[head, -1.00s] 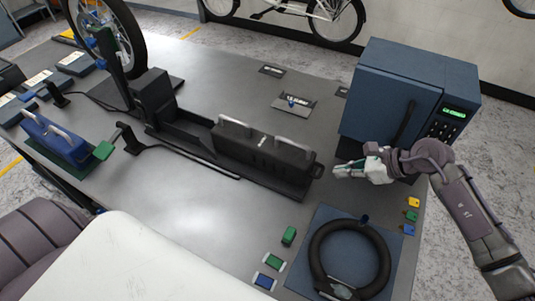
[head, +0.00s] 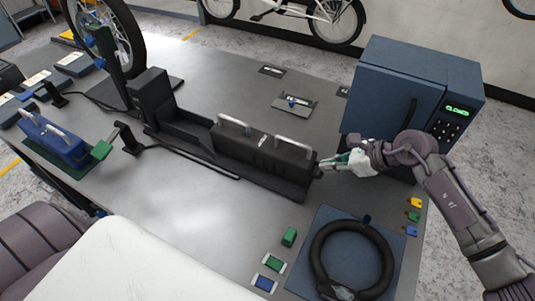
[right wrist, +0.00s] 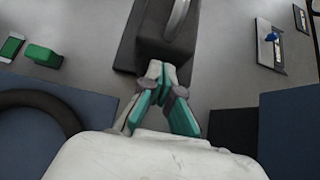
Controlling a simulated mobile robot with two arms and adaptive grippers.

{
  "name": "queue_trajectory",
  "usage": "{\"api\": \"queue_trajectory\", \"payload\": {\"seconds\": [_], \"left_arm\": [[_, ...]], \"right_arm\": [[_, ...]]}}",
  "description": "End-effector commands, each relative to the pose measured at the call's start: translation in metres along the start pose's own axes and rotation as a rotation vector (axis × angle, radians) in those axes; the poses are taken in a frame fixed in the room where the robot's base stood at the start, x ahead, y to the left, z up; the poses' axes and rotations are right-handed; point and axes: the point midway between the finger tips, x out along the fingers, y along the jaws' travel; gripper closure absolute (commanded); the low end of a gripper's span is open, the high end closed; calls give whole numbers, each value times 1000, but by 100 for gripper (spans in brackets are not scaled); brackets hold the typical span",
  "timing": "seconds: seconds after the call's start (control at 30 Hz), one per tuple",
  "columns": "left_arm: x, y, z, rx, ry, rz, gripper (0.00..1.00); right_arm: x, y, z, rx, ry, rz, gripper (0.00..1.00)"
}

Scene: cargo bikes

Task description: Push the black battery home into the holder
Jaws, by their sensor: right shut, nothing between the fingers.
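The black battery (head: 262,146) lies lengthwise in the black holder (head: 187,131) on the grey table, with two metal handles on its top. A stretch of bare holder tray shows between the battery's left end and the upright block at the holder's far left. My right gripper (head: 325,165) is shut and empty, its fingertips at the battery's right end. In the right wrist view the fingertips (right wrist: 160,68) meet at the near end of the battery (right wrist: 168,30); whether they touch it is hard to tell. My left gripper is not in view.
A blue cabinet (head: 405,95) with a green display stands behind my right arm. A black ring (head: 316,262) lies on a blue mat (head: 393,270) in front. A blue battery (head: 55,140) sits at the left. Small green and blue blocks lie near the front edge.

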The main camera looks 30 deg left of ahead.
Motion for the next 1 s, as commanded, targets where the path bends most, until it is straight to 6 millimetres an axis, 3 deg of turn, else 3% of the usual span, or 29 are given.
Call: {"api": "queue_trajectory", "payload": {"seconds": [1.0], "left_arm": [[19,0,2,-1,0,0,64]], "right_arm": [[31,1,30,-2,-3,2,100]]}}
